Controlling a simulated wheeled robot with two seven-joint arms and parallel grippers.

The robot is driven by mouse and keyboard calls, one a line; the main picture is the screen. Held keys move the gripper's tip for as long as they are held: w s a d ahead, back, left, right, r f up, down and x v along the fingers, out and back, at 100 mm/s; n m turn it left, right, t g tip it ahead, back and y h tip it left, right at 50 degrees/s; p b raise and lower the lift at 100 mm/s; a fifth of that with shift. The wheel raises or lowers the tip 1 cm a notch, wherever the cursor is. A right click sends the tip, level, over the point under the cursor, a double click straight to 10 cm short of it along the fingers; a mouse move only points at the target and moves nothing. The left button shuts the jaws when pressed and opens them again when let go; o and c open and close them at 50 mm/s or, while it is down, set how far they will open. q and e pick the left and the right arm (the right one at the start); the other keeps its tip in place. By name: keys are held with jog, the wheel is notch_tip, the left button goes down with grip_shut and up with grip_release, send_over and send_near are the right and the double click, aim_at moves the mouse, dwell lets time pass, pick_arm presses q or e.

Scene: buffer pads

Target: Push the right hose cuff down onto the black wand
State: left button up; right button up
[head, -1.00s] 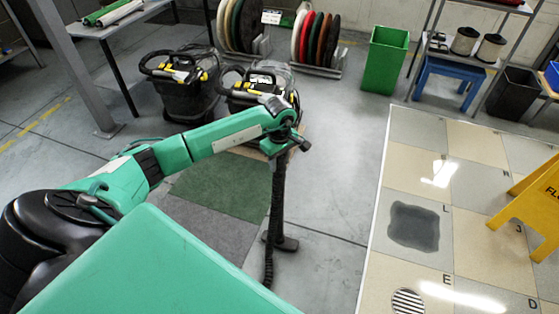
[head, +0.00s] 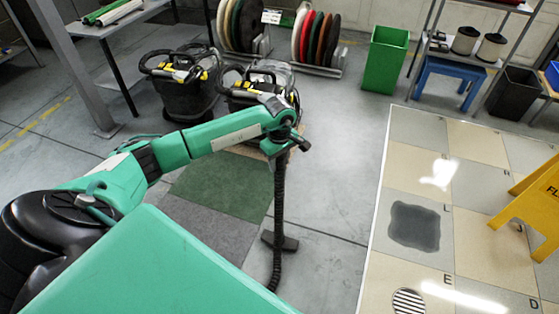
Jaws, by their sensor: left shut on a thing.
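My left gripper (head: 282,148) is at the end of the green arm, near the middle of the view. It is shut on the hose cuff, which is mostly hidden by the gripper and wrist. The black ribbed hose (head: 280,195) hangs below it to the floor. The black wand is largely hidden behind the hose, and I cannot tell how the cuff sits relative to it. A dark flat floor head (head: 288,243) shows at the bottom beside the hose. My right gripper is out of view.
Two black vacuum machines (head: 183,95) stand behind the arm. Green and grey mats (head: 228,182) lie left of the hose. A tiled floor panel (head: 390,262) with a yellow sign (head: 535,205) is at the right. Grey floor between is clear.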

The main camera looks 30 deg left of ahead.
pick_arm(q)
jog(key=shift+f, duration=0.2)
dwell(0.5)
jog(key=o, duration=1.3)
jog(key=shift+c, duration=0.2)
